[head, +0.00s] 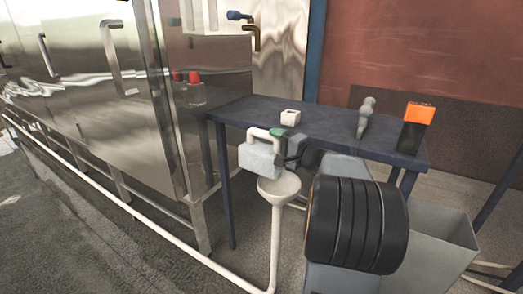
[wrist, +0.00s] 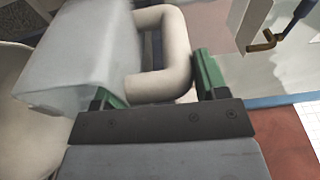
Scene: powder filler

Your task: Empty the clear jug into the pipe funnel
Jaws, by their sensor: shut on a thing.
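The clear jug (head: 261,160) has a pale translucent body and a cream handle (head: 262,133). It hangs in the air just above the pipe funnel (head: 279,190), a white bowl on a thin upright pipe. The handle is on the jug's upper side in the head view, so the jug looks tipped. My gripper (head: 283,134) with green fingertips is shut on the handle. In the wrist view my gripper (wrist: 157,88) has its fingers around the handle, with the jug body (wrist: 80,50) at left. Part of the funnel (wrist: 18,110) shows at the left edge. I cannot see the contents.
A steel machine (head: 90,90) fills the left. A grey bin (head: 435,245) stands at right.

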